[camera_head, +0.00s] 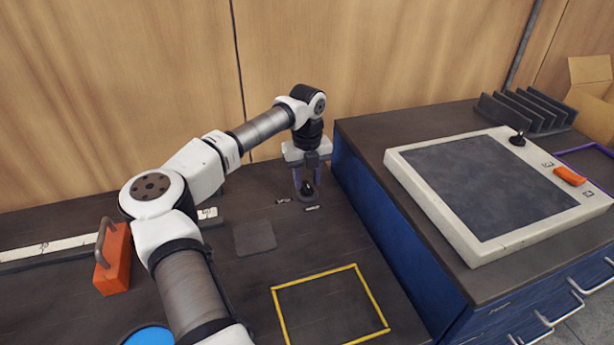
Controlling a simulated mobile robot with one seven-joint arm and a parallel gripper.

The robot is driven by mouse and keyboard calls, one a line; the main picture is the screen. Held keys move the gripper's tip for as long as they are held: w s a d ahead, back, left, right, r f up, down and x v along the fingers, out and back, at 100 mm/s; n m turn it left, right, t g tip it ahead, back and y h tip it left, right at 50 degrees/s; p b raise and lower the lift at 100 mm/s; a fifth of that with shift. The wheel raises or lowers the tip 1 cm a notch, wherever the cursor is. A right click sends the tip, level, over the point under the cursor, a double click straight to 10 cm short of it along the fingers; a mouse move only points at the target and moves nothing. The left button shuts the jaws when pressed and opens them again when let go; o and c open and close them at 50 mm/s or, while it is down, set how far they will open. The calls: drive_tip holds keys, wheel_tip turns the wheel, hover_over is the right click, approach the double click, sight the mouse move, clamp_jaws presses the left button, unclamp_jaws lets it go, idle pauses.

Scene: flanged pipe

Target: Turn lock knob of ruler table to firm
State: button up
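A small black lock knob (307,188) stands on the dark bench near the wall, with two small labels (283,201) (312,208) in front of it, too small to read. My gripper (306,186) points straight down over the knob. Its two purple fingers stand on the left and right of the knob, and I cannot tell whether they touch it. The knob's pointing direction is partly hidden by the fingers. The ruler (45,247) is a pale strip along the bench at left, partly hidden by my arm.
An orange block with a handle (115,260) sits by the ruler. A grey square pad (255,238), a yellow-outlined area (277,301) and a blue disc (148,335) lie in front. The higher blue cabinet (395,235) rises close right of my gripper, bearing a grey-topped panel (470,180).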

drive_tip(key=shift+f, duration=0.5)
clamp_jaws()
